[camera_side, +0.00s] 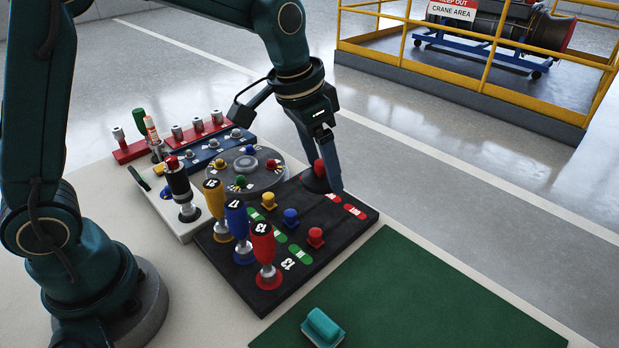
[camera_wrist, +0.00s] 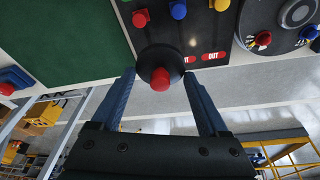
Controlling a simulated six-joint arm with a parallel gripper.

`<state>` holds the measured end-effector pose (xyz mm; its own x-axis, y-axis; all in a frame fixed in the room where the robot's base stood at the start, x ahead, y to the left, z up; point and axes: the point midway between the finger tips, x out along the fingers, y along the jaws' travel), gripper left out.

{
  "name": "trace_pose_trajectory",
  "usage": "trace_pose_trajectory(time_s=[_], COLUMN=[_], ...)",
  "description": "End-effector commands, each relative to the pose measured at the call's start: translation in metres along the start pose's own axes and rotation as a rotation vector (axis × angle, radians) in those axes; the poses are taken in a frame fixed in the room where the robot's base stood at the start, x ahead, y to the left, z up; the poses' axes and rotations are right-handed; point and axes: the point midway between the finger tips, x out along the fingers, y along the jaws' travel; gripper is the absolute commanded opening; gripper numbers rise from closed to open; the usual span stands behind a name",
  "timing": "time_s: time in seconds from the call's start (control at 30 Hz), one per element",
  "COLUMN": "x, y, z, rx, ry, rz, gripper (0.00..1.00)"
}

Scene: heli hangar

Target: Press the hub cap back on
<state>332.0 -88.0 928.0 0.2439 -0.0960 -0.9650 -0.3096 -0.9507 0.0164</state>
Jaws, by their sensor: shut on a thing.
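A round black cap with a red knob (camera_side: 319,168), likely the hub cap, is between my fingers at the back corner of the black board (camera_side: 335,229). In the wrist view its black disc (camera_wrist: 147,62) spans between the two fingertips. My gripper (camera_side: 324,180) points down and is shut on this cap; it also shows in the wrist view (camera_wrist: 160,75). One finger partly hides the cap in the side view. I cannot tell whether its underside touches the board. A grey round turntable (camera_side: 246,163) with a raised centre and coloured knobs stands left of it.
Red, blue and yellow handles (camera_side: 263,245) stand upright on the board's near left, with low coloured knobs (camera_side: 290,217) between. A green mat (camera_side: 400,300) with a teal block (camera_side: 322,325) lies in front. Racks of small tools (camera_side: 200,135) stand behind left. A yellow railing (camera_side: 480,80) is far back.

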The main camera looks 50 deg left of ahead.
Motion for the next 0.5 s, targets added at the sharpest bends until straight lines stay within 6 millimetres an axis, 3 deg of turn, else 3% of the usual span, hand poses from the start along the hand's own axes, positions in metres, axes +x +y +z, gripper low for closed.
trace_pose_trajectory(time_s=[0.17, 0.37, 0.5], x=[-0.002, -0.007, -0.013], y=[-0.024, -0.094, -0.145], z=[0.002, 0.016, 0.036], rx=[-0.219, -0.618, -0.862], ry=[-0.005, 0.001, 0.012], rz=[-0.049, -0.158, -0.235], gripper=[0.23, 0.23, 0.23])
